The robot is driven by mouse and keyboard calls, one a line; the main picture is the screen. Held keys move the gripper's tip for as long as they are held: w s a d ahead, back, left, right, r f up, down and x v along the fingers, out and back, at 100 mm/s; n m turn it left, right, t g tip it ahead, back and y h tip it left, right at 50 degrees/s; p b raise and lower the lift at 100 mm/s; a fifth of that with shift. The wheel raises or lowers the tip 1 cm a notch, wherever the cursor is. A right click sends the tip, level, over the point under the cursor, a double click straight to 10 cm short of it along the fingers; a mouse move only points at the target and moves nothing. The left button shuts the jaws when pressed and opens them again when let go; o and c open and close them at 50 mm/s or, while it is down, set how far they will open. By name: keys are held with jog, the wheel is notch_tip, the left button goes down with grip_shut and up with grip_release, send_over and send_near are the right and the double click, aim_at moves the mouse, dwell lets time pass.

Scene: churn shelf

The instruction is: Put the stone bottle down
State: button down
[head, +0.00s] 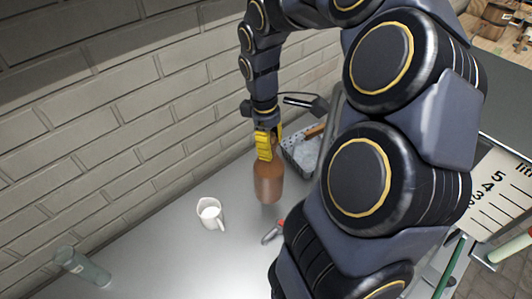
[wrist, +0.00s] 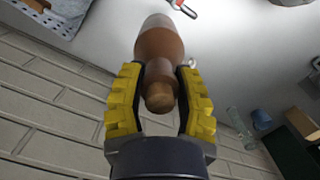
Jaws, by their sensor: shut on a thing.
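The stone bottle (head: 268,182) is brown, with a paler lower part, and is roughly upright at the grey table top. It also shows in the wrist view (wrist: 160,50), with its neck toward the camera. My gripper (head: 267,145) has yellow fingers and is shut on the bottle's neck from above. In the wrist view my gripper (wrist: 160,95) has one finger on each side of the neck. I cannot tell whether the bottle's base touches the table.
A white mug (head: 210,213) stands left of the bottle. A red-handled tool (head: 272,232) lies to its right front. A grey tray (head: 303,155) sits behind it. A glass bottle (head: 82,266) is at the far left, and a brick wall (head: 130,115) borders the table. Bare table (head: 180,262) lies in front.

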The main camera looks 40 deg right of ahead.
jog(key=w+d+f, duration=0.3)
jog(key=w+f, duration=0.2)
jog(key=f, duration=0.4)
jog(key=shift+d+f, duration=0.25)
jog(key=shift+d, duration=0.05)
jog(key=shift+f, duration=0.15)
jog(key=c, duration=0.8)
grip_release()
jog(key=shift+o, duration=0.2)
